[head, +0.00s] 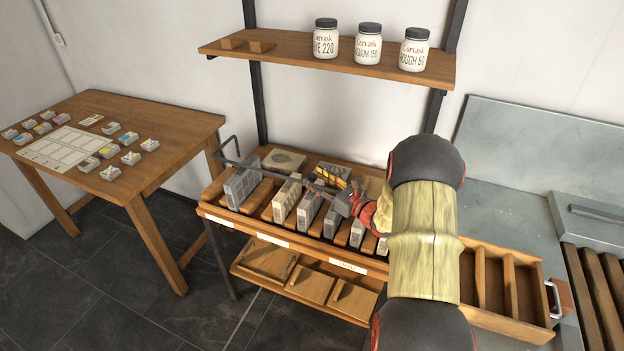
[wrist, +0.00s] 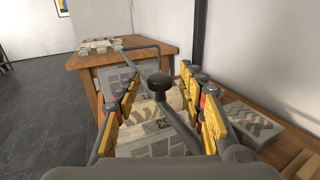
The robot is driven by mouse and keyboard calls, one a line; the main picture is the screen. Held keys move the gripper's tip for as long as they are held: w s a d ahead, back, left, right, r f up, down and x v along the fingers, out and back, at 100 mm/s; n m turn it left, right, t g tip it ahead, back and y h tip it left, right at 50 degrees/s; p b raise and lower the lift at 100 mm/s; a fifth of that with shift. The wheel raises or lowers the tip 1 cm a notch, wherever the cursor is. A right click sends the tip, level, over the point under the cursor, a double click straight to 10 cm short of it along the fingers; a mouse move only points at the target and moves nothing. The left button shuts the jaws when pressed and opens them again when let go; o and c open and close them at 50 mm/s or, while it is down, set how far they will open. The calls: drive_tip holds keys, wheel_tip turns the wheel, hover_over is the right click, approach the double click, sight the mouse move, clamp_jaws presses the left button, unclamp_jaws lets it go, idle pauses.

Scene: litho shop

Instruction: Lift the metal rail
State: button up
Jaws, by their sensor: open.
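The metal rail (head: 262,174) is a thin dark grey bar with a bent end, running along above the upright stone slabs in the wooden rack in the head view. In the wrist view the rail (wrist: 181,124) passes lengthwise between my fingers, with a dark round knob (wrist: 160,84) standing on it. My gripper (head: 338,188) is open, with yellow-padded fingers on both sides of the rail; in the wrist view my gripper (wrist: 160,92) shows a gap between each finger and the bar. My arm hides the rail's right end in the head view.
Several grey slabs (head: 242,186) stand in the rack (head: 225,210) under the rail. A patterned flat slab (wrist: 252,124) lies to the right in the wrist view. A shelf with three jars (head: 367,43) hangs above. An open divided drawer (head: 500,325) projects at right; a table (head: 160,180) stands left.

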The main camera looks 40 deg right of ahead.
drive_tip(key=shift+w+a, duration=0.15)
drive_tip(key=shift+w, duration=0.95)
drive_tip(key=shift+c, duration=1.1)
drive_tip(key=c, duration=0.7)
clamp_jaws()
